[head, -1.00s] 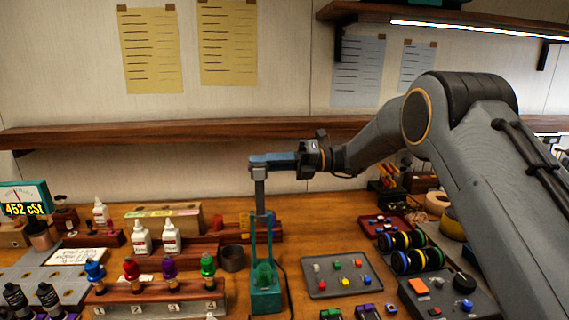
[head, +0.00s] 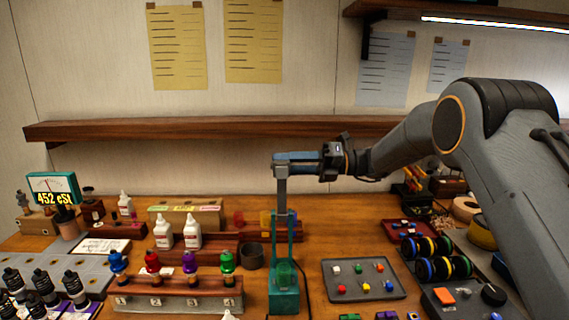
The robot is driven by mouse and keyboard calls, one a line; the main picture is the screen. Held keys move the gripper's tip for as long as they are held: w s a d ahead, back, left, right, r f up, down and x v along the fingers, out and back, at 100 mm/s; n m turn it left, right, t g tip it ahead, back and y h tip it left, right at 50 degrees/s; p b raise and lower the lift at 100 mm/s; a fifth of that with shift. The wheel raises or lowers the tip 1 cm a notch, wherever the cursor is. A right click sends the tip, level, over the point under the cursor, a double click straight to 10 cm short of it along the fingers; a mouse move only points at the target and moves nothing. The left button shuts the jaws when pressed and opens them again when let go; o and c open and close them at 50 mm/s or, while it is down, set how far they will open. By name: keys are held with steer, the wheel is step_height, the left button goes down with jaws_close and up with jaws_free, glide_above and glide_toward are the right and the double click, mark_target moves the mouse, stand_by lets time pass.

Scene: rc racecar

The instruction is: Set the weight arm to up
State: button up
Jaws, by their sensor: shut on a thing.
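The weight arm (head: 281,187) is a grey upright bar with a wider head on top. It rises from a teal stand (head: 284,296) with a tall frame and a green cup-like part inside. My gripper (head: 283,158) reaches in from the right, level, and its blue-grey fingers are shut on the head of the bar. The fingers hide part of the head. The bar stands about vertical above the frame. Its lower end is partly hidden by the frame.
A rack of coloured-topped pieces (head: 176,293) stands left of the stand. A grey tray (head: 362,283) with small coloured blocks lies to its right. White bottles (head: 163,233), a dark cup (head: 252,256) and a "452 cSt" meter (head: 53,189) are further left. A wooden shelf (head: 200,128) runs behind.

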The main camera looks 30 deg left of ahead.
steer(key=shift+d+f, duration=0.1)
steer(key=shift+f, duration=0.2)
steer(key=b+v, duration=0.3)
steer(key=v, duration=0.4)
steer(key=shift+w+d+r, duration=0.15)
steer(key=shift+d+r, duration=0.1)
